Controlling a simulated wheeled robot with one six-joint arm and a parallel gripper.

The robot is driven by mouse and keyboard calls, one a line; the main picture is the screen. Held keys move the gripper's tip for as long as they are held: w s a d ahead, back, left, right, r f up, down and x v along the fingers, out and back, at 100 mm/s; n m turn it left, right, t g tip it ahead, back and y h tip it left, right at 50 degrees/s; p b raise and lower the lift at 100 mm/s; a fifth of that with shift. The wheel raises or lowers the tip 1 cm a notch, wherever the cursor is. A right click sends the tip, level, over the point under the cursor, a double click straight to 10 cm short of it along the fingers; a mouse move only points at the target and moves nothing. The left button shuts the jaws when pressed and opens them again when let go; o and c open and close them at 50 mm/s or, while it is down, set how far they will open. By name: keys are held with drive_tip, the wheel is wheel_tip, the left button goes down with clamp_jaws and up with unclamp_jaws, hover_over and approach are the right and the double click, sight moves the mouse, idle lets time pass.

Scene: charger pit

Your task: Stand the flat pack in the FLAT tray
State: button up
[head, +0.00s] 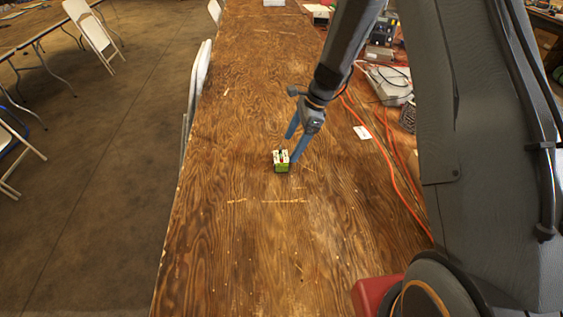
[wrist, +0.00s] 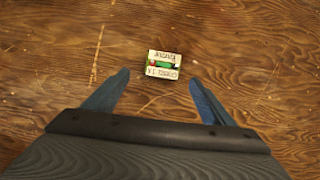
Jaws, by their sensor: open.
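A small green block-shaped pack (head: 281,166) with white labels on top sits on the wooden table. In the wrist view the pack (wrist: 164,65) shows two pale labels with dark lettering, upside down and too small to read surely, and a green strip with a red spot between them. My gripper (head: 293,149) has blue fingers and is open close to the pack. In the wrist view my gripper (wrist: 162,78) has the pack a little beyond its fingertips, roughly midway between them, not held. No tray marked FLAT shows in either view.
The wooden table (head: 230,245) is clear around the pack. Orange cables (head: 388,160) run along its right side, with a white card (head: 362,132) and grey equipment (head: 390,84) beyond. Folding chairs (head: 197,90) stand against the left edge.

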sight(281, 157)
drive_tip(key=shift+w+a+p+x, duration=0.15)
drive_tip(key=shift+p+x, duration=0.35)
drive_tip(key=shift+x, duration=0.85)
drive_tip(key=shift+a+p+x, duration=0.15)
drive_tip(key=shift+p+x, duration=0.35)
drive_tip(key=shift+x, duration=0.85)
drive_tip(key=shift+w+a+p+x, duration=0.15)
drive_tip(key=shift+p+x, duration=0.35)
drive_tip(key=shift+x, duration=0.85)
drive_tip(key=shift+r, duration=0.2)
drive_tip(key=c, duration=1.6)
drive_tip(key=shift+r, duration=0.15)
